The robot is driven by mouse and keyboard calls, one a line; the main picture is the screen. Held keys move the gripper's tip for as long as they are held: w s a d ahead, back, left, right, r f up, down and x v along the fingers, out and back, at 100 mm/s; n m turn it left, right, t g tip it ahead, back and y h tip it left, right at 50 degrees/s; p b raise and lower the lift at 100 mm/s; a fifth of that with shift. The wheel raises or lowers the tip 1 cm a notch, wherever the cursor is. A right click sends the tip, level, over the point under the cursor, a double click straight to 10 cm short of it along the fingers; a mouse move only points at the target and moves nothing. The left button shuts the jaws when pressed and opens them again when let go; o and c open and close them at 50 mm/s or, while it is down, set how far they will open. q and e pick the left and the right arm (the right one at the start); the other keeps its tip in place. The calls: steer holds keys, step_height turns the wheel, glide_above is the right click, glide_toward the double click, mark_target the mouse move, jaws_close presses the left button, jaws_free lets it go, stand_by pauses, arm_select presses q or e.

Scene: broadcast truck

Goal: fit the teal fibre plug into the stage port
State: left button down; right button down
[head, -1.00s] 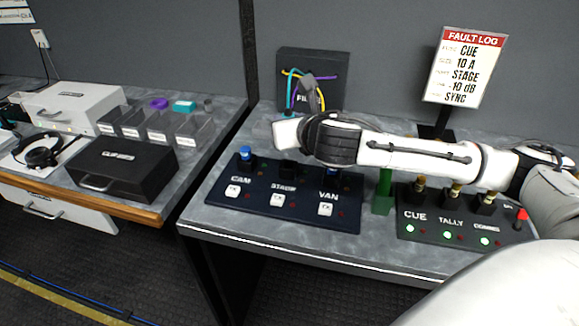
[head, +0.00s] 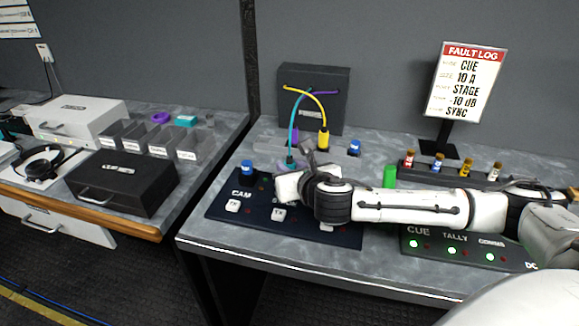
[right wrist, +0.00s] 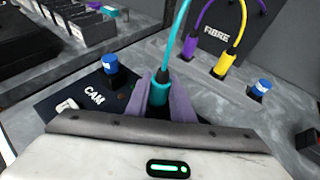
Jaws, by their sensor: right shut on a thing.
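The teal fibre plug (right wrist: 159,98) is held upright between the fingers of my right gripper (right wrist: 160,92), which is shut on it. In the head view the plug (head: 290,159) and my right gripper (head: 300,165) are over the back edge of the navy panel (head: 223,207), right of the CAM port. Its teal cable (head: 293,120) loops up toward the black fibre box (head: 335,90). The stage port is hidden behind my gripper and wrist, so I cannot tell whether the plug touches it. My left gripper is not in view.
A yellow plug (head: 323,140) stands behind my gripper, with a blue-topped part (head: 354,147) to its right. A blue cap (head: 247,167) stands at CAM. A green post (head: 390,176) and a row of coloured fuses (head: 437,160) lie to the right.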

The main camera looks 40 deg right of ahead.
steer(key=c, duration=1.5)
jaws_free()
steer(key=shift+f, duration=0.1)
steer(key=shift+c, duration=0.2)
steer(key=shift+r, duration=0.2)
steer(key=v, duration=1.2)
